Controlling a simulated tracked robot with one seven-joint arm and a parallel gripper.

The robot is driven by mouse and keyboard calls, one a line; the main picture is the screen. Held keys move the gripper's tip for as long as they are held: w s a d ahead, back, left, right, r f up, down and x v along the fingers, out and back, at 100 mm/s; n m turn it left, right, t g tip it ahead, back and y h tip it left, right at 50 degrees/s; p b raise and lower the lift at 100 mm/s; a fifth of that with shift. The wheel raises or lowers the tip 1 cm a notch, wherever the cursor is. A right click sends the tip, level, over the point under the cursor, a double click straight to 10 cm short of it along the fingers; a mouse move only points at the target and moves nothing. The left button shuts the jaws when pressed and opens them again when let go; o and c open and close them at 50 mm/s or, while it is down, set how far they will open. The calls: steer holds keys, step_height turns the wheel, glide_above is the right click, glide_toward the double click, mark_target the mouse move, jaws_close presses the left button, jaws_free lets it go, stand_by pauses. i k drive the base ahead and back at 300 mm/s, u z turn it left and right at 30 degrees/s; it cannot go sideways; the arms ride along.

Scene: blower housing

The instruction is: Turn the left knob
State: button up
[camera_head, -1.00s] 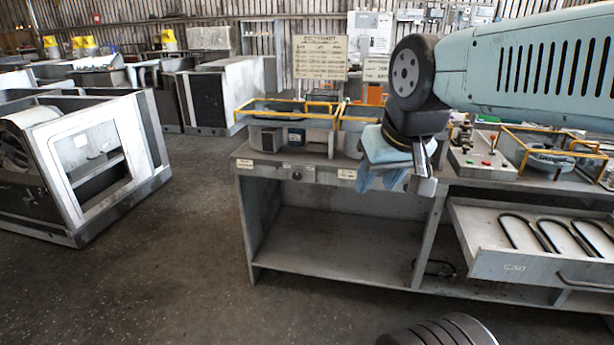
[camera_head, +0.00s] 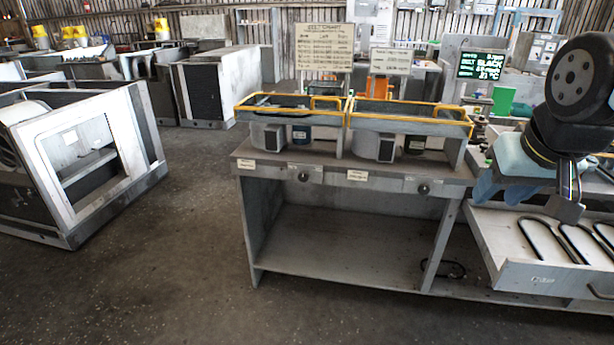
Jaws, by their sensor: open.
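The left knob (camera_head: 303,177) is a small dark round knob on the front edge of the grey workbench (camera_head: 340,225), below the left yellow-framed unit. A second, similar knob (camera_head: 423,189) sits further right on the same edge. My gripper (camera_head: 568,200) is at the right of the view, in front of the open drawer area and well apart from both knobs. It is open, with nothing seen between its fingers. Which way the knobs are turned is too small to tell.
Two yellow-framed units (camera_head: 345,113) stand on the bench top. An open drawer (camera_head: 515,248) with dark belts juts out at the right. A metal housing (camera_head: 85,160) stands on the floor at left. The floor before the bench is clear.

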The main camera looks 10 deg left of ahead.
mark_target(302, 177)
steer(key=z, duration=0.1)
steer(key=i, duration=1)
steer(key=u, duration=0.1)
